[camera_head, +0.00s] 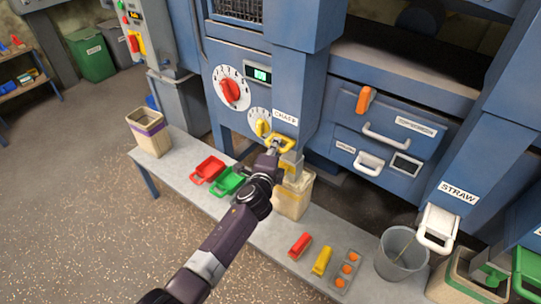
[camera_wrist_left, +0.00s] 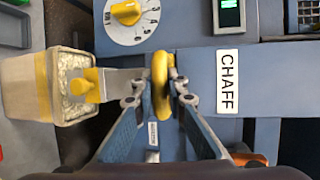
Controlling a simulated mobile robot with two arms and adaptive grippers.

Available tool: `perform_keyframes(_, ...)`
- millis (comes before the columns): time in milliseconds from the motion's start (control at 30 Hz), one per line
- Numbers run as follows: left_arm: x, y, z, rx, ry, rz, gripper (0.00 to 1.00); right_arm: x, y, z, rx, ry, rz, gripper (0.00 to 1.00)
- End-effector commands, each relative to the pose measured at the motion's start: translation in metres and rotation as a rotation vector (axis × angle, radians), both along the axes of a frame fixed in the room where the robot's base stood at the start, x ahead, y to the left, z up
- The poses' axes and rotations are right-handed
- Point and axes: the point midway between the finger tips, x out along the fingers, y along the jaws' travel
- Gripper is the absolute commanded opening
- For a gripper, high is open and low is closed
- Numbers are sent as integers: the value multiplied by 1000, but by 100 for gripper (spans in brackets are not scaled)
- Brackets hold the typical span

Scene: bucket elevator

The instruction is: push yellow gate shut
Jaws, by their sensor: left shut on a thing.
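The yellow gate handle (camera_head: 283,140) sits on the blue machine front below the CHAFF label (camera_head: 286,118). In the left wrist view the yellow handle (camera_wrist_left: 161,75) is a rounded loop between my fingertips. My left gripper (camera_head: 274,147) is shut on it, and its two fingers (camera_wrist_left: 160,92) also show in the left wrist view. A yellow piece (camera_wrist_left: 84,85) beyond the handle reaches over a bin (camera_wrist_left: 58,108) with pale material in it. My arm partly hides this bin (camera_head: 291,200) in the head view. My right gripper is not in view.
The grey bench (camera_head: 185,178) carries a red tray (camera_head: 208,169), a green tray (camera_head: 228,181), a red scoop (camera_head: 300,245) and a yellow one (camera_head: 321,261). A grey bucket (camera_head: 400,254) stands near the white STRAW gate handle (camera_head: 437,229). A purple-banded bin (camera_head: 150,134) stands at the bench's far left.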

Motion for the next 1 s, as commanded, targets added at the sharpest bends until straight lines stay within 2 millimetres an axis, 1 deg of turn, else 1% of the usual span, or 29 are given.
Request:
perform_keyframes(33, 2, -2, -1, 0, -1, -2, 0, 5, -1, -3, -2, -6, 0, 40)
perform_keyframes(133, 2, -2, 0, 1, -1, -2, 0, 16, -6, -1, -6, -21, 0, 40)
perform_keyframes(300, 2, -3, 1, 1, -2, -4, 0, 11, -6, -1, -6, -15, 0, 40)
perform_keyframes(333, 2, -3, 1, 1, -2, -4, 15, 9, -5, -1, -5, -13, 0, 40)
perform_keyframes(467, 2, -3, 1, 1, -2, -4, 29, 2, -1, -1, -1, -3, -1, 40)
perform_keyframes(500, 2, -3, 1, 1, -2, -4, 30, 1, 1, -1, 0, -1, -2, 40)
perform_keyframes(700, 2, -2, 0, 1, 0, -3, 30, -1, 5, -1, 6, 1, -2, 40)
perform_keyframes(833, 0, -1, -1, 2, 1, -2, 30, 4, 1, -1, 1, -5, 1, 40)
perform_keyframes(1000, -10, 2, 1, 2, 0, -1, 30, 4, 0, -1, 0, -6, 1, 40)
